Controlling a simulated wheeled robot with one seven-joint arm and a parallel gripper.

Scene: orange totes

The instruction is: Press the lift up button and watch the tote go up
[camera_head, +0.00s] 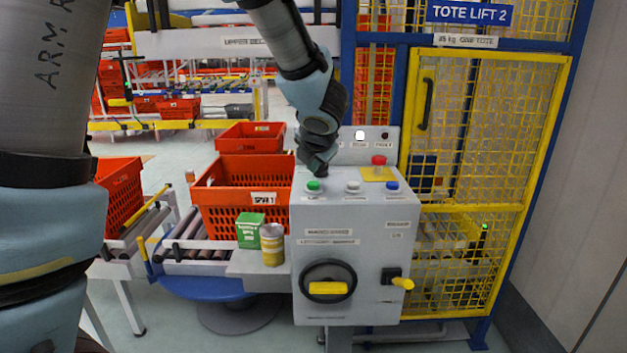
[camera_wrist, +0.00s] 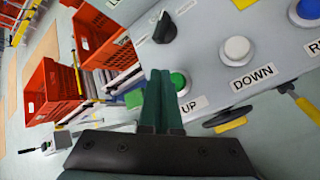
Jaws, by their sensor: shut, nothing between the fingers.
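The control box (camera_head: 350,230) stands in front of the tote lift cage (camera_head: 490,130). On its top panel are a green button (camera_head: 314,186), a white button (camera_head: 353,187) and a blue button (camera_head: 391,186). In the wrist view the green button (camera_wrist: 179,82) is labelled UP and the white one (camera_wrist: 237,48) DOWN. My gripper (camera_head: 314,168) is shut and empty, just above and behind the green button. In the wrist view its fingertips (camera_wrist: 160,75) overlap the button's left side; whether they touch it I cannot tell. An orange tote (camera_head: 240,215) sits on the rollers left of the box.
A red emergency button (camera_head: 379,160) on a yellow plate and a black knob (camera_wrist: 164,27) are close by on the panel. A green carton (camera_head: 250,230) and a can (camera_head: 271,245) stand at the box's left. A yellow-handled switch (camera_head: 402,283) sticks out in front.

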